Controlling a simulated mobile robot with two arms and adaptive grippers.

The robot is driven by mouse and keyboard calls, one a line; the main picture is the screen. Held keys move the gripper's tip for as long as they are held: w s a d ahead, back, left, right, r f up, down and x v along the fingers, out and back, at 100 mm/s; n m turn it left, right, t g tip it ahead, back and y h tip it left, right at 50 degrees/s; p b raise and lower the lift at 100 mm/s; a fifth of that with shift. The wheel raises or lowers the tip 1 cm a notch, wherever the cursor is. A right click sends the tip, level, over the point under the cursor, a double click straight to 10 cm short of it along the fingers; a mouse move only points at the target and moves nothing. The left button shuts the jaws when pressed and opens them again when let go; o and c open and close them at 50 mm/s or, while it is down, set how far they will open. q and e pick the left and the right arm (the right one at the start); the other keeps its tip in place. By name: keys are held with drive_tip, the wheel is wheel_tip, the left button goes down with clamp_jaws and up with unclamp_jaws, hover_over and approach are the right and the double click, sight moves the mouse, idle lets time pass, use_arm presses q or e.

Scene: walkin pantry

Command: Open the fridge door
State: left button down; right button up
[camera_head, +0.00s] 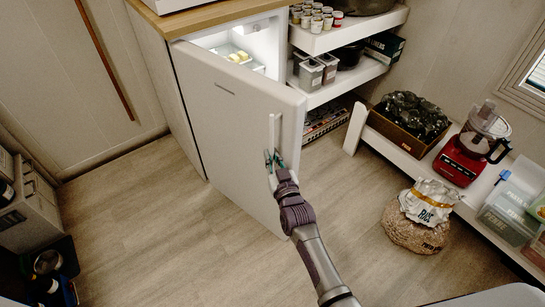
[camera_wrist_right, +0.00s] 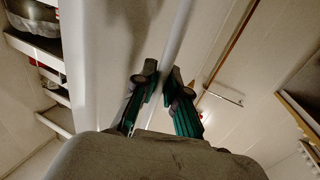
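The white fridge door (camera_head: 225,125) stands ajar, its top swung out from the lit cabinet (camera_head: 255,45). A vertical white bar handle (camera_head: 276,132) is on the right part of its front, and the handle also shows in the right wrist view (camera_wrist_right: 180,30). My right gripper (camera_head: 274,160) is at the lower part of the handle. In the right wrist view, its green-padded fingers (camera_wrist_right: 163,80) converge on both sides of the bar, which runs between them. My left gripper is not in view.
Shelves with jars (camera_head: 318,18) stand right of the fridge. A low white bench holds a box of dark jars (camera_head: 408,118) and a red food processor (camera_head: 470,150). A rice bag (camera_head: 428,203) stands on the floor at right. The floor before the door is clear.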

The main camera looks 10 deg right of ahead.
drive_tip(key=o, duration=0.4)
drive_tip(key=shift+w+a, duration=0.1)
drive_tip(key=s, duration=0.4)
drive_tip(key=s+d, duration=0.1)
drive_tip(key=s, duration=0.3)
drive_tip(key=s+d, duration=0.1)
drive_tip(key=s, duration=0.3)
